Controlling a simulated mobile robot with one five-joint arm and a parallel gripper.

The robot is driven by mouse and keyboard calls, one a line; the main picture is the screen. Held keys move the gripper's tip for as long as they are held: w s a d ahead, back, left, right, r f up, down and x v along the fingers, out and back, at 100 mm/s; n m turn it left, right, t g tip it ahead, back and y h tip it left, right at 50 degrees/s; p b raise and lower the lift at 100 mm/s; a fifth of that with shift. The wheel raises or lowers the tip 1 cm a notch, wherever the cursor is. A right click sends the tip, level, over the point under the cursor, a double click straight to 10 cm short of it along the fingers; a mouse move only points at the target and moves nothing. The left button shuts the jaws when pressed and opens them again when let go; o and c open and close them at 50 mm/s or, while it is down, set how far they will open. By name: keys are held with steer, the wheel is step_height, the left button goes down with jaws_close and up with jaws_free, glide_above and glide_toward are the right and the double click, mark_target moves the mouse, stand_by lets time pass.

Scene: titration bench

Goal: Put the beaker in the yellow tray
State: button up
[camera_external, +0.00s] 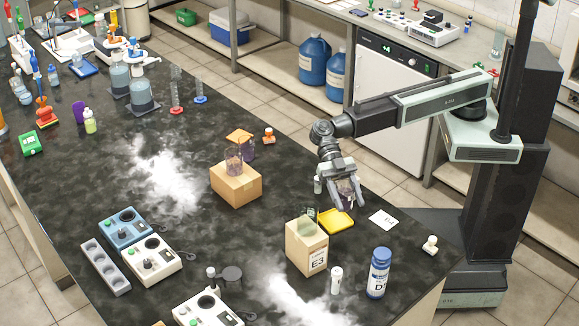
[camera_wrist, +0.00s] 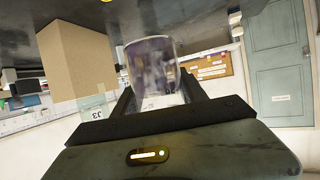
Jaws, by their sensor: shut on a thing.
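My gripper (camera_external: 342,198) is shut on a clear beaker (camera_external: 344,188) with a purplish tint, just above the bench. The wrist view shows the beaker (camera_wrist: 152,68) between the two dark fingers (camera_wrist: 160,97). The small yellow tray (camera_external: 336,222) lies flat on the bench, just below and slightly left of my gripper in the external view. The beaker appears above the tray's far edge; the exact gap is hard to tell. The gripper partly hides the beaker.
A cardboard box marked E3 (camera_external: 307,248) stands close to the tray's left, with a greenish item on top. A white card (camera_external: 383,219) lies to its right. A blue-white bottle (camera_external: 379,272) stands in front.

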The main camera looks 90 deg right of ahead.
step_height(320, 180, down, 8)
steer(key=b, duration=0.6)
steer(key=shift+r, duration=0.4)
steer(key=shift+f, duration=0.2)
steer(key=o, duration=1.4)
steer(key=shift+r, duration=0.1)
steer(key=shift+r+p, duration=0.2)
steer(key=shift+p, duration=0.1)
steer(key=p+v, duration=0.2)
steer(key=v, duration=0.5)
steer(key=shift+p, duration=0.35)
steer(key=shift+w+d, duration=0.15)
steer(key=shift+d, duration=0.05)
